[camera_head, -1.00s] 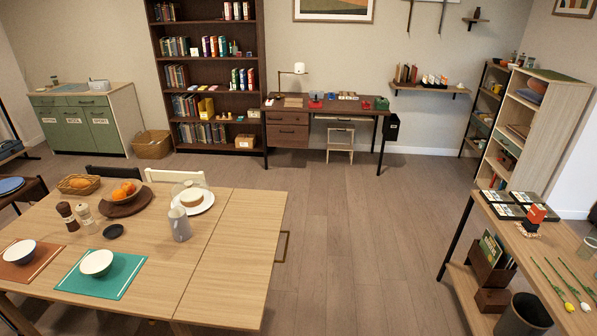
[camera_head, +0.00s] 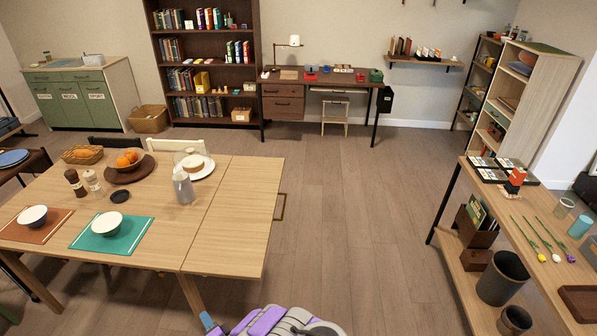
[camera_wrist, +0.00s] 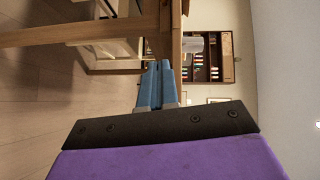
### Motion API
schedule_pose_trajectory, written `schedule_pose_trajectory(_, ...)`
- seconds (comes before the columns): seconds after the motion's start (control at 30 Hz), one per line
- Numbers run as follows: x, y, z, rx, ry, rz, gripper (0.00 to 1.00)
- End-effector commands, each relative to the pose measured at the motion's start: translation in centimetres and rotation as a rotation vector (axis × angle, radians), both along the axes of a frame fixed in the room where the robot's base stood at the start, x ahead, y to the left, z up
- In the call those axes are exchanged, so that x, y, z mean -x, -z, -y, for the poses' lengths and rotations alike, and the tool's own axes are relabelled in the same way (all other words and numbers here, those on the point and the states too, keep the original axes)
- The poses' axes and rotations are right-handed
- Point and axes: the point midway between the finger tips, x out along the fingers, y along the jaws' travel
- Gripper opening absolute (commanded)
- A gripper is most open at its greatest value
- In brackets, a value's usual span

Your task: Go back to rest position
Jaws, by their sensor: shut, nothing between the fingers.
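My gripper (camera_wrist: 157,86) shows in the wrist view with its two blue fingers pressed together and nothing between them. The wrist picture is turned on its side, with the wooden dining table's edge and leg (camera_wrist: 172,30) just beyond the fingertips. In the head view my purple and grey arm (camera_head: 275,322) is low at the bottom edge, folded close to my body. A small blue part shows at its left end, in front of the table (camera_head: 235,215).
The dining table stands to the left with bowls, fruit and a jug (camera_head: 183,186). A side table (camera_head: 540,240) with flowers and boxes stands to the right, bins (camera_head: 503,278) beneath it. Open wooden floor (camera_head: 345,200) lies between them, up to the desk (camera_head: 325,83) and bookshelf (camera_head: 207,60).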

Motion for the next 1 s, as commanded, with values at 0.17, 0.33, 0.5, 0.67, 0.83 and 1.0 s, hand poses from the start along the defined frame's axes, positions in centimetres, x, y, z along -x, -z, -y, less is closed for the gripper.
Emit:
schedule_pose_trajectory(0.17, -3.0, -1.2, 1.2, 0.102, 0.004, 0.011, 0.0)
schedule_pose_trajectory(0.33, -7.0, -3.0, 3.3, 0.251, 0.017, 0.018, 0.0)
schedule_pose_trajectory(0.5, -11.4, -6.0, 7.3, 0.449, 0.038, 0.008, 0.0)
schedule_pose_trajectory(0.67, -14.6, -9.6, 11.9, 0.619, 0.062, -0.016, 0.0)
schedule_pose_trajectory(0.83, -16.5, -13.8, 17.4, 0.786, 0.085, -0.066, 0.0)
schedule_pose_trajectory(1.0, -16.8, -18.1, 22.7, 0.933, 0.099, -0.135, 0.0)
